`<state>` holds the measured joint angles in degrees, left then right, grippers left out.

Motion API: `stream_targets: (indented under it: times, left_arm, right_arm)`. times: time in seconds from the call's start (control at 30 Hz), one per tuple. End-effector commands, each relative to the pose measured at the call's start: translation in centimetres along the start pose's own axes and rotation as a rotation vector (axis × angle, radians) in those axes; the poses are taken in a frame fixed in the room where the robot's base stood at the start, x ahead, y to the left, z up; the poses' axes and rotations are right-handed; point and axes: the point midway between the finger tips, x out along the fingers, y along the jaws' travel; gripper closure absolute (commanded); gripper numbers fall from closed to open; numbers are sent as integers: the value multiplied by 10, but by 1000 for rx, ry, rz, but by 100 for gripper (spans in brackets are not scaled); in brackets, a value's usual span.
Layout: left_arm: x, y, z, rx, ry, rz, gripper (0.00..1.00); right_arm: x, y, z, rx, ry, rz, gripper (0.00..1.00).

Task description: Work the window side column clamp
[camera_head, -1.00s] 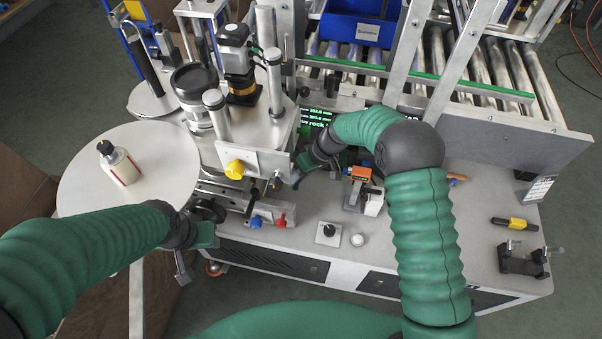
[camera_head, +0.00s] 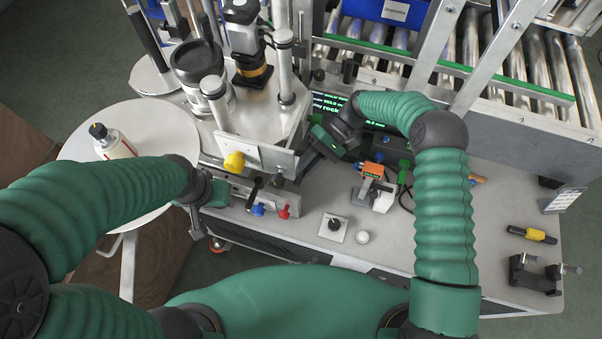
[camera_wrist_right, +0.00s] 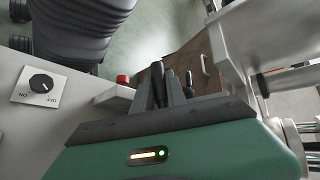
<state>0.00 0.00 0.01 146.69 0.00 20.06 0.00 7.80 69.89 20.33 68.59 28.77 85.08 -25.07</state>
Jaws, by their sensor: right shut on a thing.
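The labeller head has two upright silver columns, a near one (camera_head: 215,100) and a far one (camera_head: 284,70). My right gripper (camera_head: 300,163) reaches in from the right beside the head. In the right wrist view its fingers (camera_wrist_right: 163,88) are closed together around a dark, slim handle, mostly hidden between them. My left gripper (camera_head: 195,218) hangs near the left end of the front rail; its jaw opening is unclear.
An orange device (camera_head: 372,169) and a black rotary knob (camera_head: 334,225) stand on the bench.

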Motion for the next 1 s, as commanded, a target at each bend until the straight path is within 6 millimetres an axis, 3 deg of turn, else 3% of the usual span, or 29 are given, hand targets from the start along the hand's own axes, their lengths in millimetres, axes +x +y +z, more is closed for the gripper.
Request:
stream_targets:
  times: [0.23,0.8,0.83,0.9,1.0]
  left_arm:
    - [14,0,3,0,0,0,55]
    - [16,0,4,0,0,0,55]
    - [16,0,4,0,0,0,55]
    - [16,0,4,0,0,0,55]
    - [16,0,4,0,0,0,55]
  right_arm:
    - [-4,-1,-1,48,-45,-67,100]
    - [-6,-4,1,65,-64,-91,100]
    - [-6,-4,1,65,-64,-91,82]
    - [-6,-4,1,65,-65,-91,74]
    - [-5,-4,2,65,-68,-91,74]
